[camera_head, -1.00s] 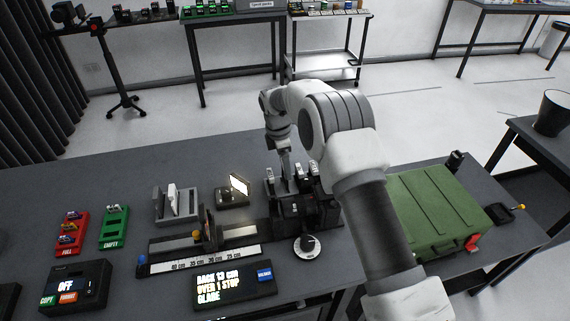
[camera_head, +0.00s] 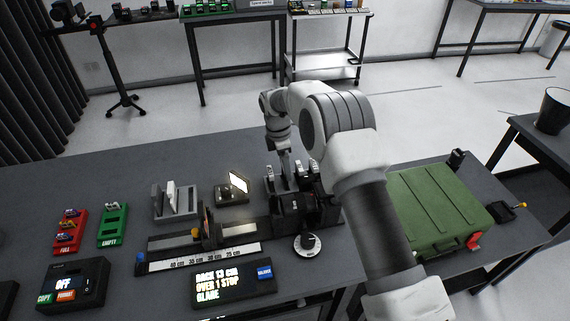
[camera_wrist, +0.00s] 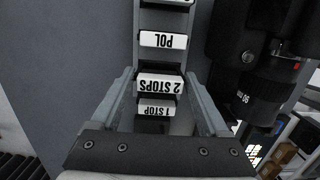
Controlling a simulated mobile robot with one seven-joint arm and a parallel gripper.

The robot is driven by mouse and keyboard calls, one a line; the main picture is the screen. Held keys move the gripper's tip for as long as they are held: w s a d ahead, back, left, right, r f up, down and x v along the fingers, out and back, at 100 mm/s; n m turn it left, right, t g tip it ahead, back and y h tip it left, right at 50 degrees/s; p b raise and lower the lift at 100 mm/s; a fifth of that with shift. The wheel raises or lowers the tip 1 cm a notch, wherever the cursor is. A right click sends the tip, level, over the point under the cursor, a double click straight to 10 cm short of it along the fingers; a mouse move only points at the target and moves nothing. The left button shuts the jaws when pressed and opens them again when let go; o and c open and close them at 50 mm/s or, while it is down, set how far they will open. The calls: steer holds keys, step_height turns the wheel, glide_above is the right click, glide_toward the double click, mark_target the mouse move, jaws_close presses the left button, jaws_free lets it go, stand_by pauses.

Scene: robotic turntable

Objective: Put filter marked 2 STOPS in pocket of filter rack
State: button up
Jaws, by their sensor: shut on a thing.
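The filter marked 2 STOPS (camera_wrist: 160,84) has a white label, upside down in the wrist view. In the head view my gripper (camera_head: 285,168) is down at the row of white-labelled filters (camera_head: 300,171), behind the black camera. The filter's lower part is hidden. I cannot tell which holder is the filter rack.
A black camera (camera_wrist: 262,70) with a lens is close on the right in the wrist view. In the head view, a scale rail (camera_head: 200,258), a display (camera_head: 235,285), a grey slotted stand (camera_head: 176,203) and a green case (camera_head: 438,212) surround the work area. The table's left back is clear.

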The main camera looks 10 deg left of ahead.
steer(key=shift+f+b, duration=0.55)
steer(key=shift+f, duration=0.35)
steer(key=o, duration=1.2)
steer(key=r, duration=0.5)
steer(key=a+r, duration=0.1)
steer(key=r, duration=0.5)
steer(key=s+a+r, duration=0.1)
steer(key=r, duration=0.5)
steer(key=shift+r, duration=0.2)
steer(key=shift+d, duration=0.1)
